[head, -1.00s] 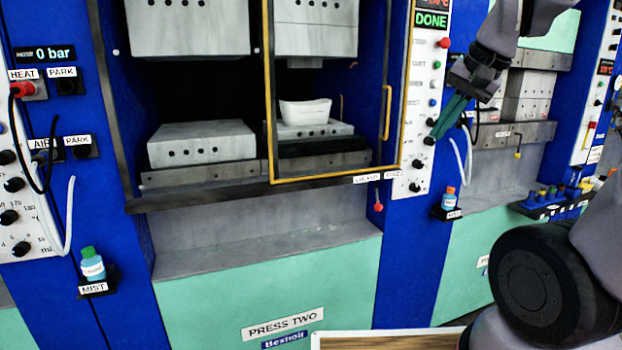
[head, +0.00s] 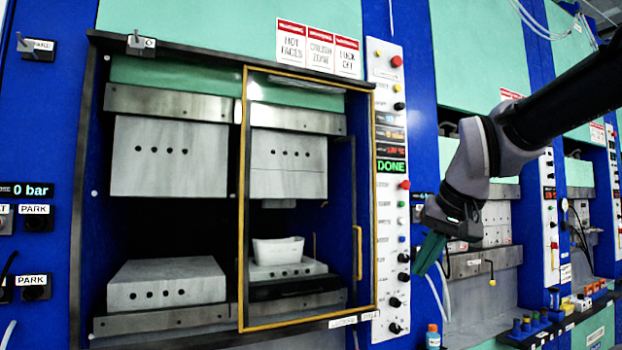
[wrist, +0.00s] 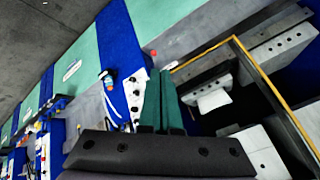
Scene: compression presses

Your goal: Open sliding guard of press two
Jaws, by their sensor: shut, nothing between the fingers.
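Press two is the large blue and green press in the head view. Its sliding guard (head: 242,200) is a yellow-framed clear panel over the right part of the opening, with a yellow vertical handle (head: 359,252) near its right edge. Behind the guard a white block (head: 278,251) sits on the lower platen. My gripper (head: 428,256) has green fingers, is shut and empty, and is in front of the press, right of the handle and apart from it. In the wrist view the green fingers (wrist: 163,100) show beside the yellow guard frame (wrist: 258,72).
A control panel (head: 388,200) with buttons and a DONE display stands right of the guard. A small bottle (head: 433,337) is below my gripper. Another press opening (head: 480,262) lies to the right. The left part of press two's opening is uncovered.

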